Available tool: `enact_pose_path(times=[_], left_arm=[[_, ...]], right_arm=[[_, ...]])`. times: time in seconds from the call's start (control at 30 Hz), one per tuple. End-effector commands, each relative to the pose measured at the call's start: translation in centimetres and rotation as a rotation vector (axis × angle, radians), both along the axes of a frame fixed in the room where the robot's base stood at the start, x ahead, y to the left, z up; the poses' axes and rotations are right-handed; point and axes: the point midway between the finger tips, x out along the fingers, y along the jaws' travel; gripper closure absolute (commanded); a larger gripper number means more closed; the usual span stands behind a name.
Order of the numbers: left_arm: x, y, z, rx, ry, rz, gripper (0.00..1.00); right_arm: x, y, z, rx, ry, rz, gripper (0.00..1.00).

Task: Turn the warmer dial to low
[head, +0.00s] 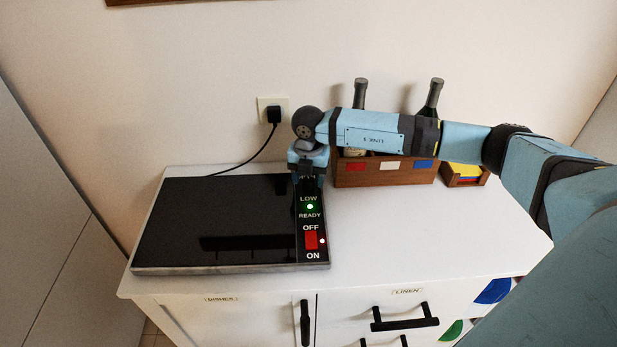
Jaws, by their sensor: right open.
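The warmer (215,215) is a flat black glass plate with a grey rim, lying on the white cabinet top. Its control strip runs along the right side. The word LOW, a lit green light (310,206) marked READY and a red switch (311,240) between OFF and ON show there. My right gripper (308,184) points down over the back end of the strip, just behind LOW. It is open. The dial is hidden by the gripper, so its setting and any contact cannot be told. My left gripper is out of view.
A wooden crate (387,174) with dark bottles (432,98) stands behind my right forearm. A small wooden box (464,176) with a yellow top sits right of it. A black cord runs to the wall socket (265,110). The cabinet top (420,235) is clear at front right.

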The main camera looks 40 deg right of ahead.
Motion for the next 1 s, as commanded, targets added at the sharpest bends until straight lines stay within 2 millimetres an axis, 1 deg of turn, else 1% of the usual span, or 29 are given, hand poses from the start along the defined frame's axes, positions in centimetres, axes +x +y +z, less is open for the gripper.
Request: enact_pose_path(times=[0.3,0.37,0.4,0.47,0.5,0.53,0.77,1.0], left_arm=[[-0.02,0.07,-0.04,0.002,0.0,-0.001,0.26],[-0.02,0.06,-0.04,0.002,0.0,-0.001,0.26],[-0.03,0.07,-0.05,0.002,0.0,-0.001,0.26],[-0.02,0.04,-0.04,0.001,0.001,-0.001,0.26],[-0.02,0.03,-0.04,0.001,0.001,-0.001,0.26],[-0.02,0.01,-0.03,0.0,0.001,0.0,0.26],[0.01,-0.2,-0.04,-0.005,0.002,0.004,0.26],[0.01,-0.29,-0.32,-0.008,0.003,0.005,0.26]], right_arm=[[0.01,0.01,-0.27,0.0,0.0,0.0,0.45],[0.01,0.01,-0.26,0.0,0.0,0.0,0.58],[0.01,0.01,-0.26,0.0,0.0,0.0,0.68],[0.01,0.01,-0.25,0.0,0.0,0.0,0.81],[0.01,0.01,-0.25,0.0,0.0,0.0,0.91],[0.01,0.01,-0.24,0.0,0.0,0.0,0.94],[0.01,0.0,-0.25,0.0,0.0,0.012,0.94],[0.06,0.0,-0.28,-0.001,-0.001,0.106,0.94]])
